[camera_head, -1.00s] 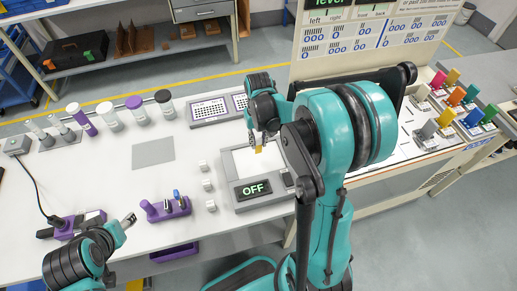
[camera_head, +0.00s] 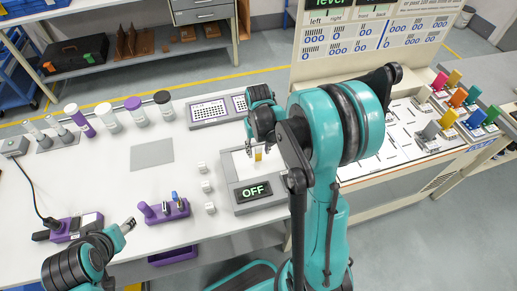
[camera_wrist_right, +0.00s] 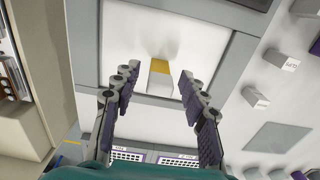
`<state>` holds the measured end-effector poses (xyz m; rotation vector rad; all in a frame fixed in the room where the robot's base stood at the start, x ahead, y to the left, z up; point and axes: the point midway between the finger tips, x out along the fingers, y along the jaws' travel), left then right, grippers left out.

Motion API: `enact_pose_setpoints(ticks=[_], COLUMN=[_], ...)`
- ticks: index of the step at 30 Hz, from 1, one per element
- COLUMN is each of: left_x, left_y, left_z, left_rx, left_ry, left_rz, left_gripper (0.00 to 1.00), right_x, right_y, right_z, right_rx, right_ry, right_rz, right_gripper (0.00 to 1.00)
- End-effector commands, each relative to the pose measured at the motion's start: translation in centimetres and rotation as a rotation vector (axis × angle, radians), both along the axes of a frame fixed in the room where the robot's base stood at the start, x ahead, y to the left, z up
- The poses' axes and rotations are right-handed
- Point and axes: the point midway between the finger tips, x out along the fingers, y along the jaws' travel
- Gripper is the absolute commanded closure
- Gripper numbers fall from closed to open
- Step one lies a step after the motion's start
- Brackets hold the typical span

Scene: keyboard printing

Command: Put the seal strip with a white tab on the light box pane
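The light box (camera_head: 232,172) stands on the table with a pale pane (camera_head: 241,160) and an "OFF" display. In the right wrist view the pane (camera_wrist_right: 130,40) fills the middle inside a grey frame. A small seal strip (camera_wrist_right: 160,76), part yellow and part white, is at the pane, between and beyond my open right fingers. Its yellow part (camera_head: 258,156) shows in the head view. My right gripper (camera_wrist_right: 158,88) is open over the pane, its fingers apart from the strip on both sides. My left gripper (camera_head: 128,225) is over the table's front left; its opening is unclear.
Several white blocks (camera_head: 206,186) stand left of the light box. A purple holder (camera_head: 165,211) is farther left. A dotted panel (camera_head: 209,109) lies behind the box. Coloured cards (camera_head: 447,119) stand on the right. A grey mat (camera_head: 152,154) lies on bare table.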

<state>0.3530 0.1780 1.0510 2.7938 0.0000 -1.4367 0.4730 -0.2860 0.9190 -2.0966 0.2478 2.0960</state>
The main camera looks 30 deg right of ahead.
Motion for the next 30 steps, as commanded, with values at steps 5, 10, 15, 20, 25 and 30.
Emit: enact_pose_setpoints(ticks=[5, 10, 15, 20, 25, 30], left_x=[0.0, 0.0, 0.0, 0.0, 0.0, 0.0], left_y=[0.0, 0.0, 0.0, 0.0, 0.0, 0.0], left_z=[0.3, 1.2, 2.5, 3.4, 3.9, 3.9], left_rx=[0.0, 0.0, 0.0, 0.0, 0.0, 0.0], left_ry=[0.0, 0.0, 0.0, 0.0, 0.0, 0.0], left_rz=[0.0, 0.0, 0.0, 0.0, 0.0, 0.0], left_gripper=[0.51, 0.51, 0.51, 0.51, 0.51, 0.51], right_x=[0.0, 0.0, -0.1, -0.1, 0.0, -0.8], right_y=[0.0, 0.0, 0.0, 0.0, 0.0, 0.9], right_z=[0.3, 2.7, 6.7, 9.9, 11.9, 13.3], right_rx=[0.0, 0.0, 0.0, 0.0, 0.0, -0.008], right_ry=[0.0, 0.0, 0.0, 0.0, 0.0, -0.033], right_rz=[0.0, 0.0, 0.0, 0.0, 0.0, 0.015], right_gripper=[0.57, 0.57, 0.57, 0.57, 0.57, 0.57])
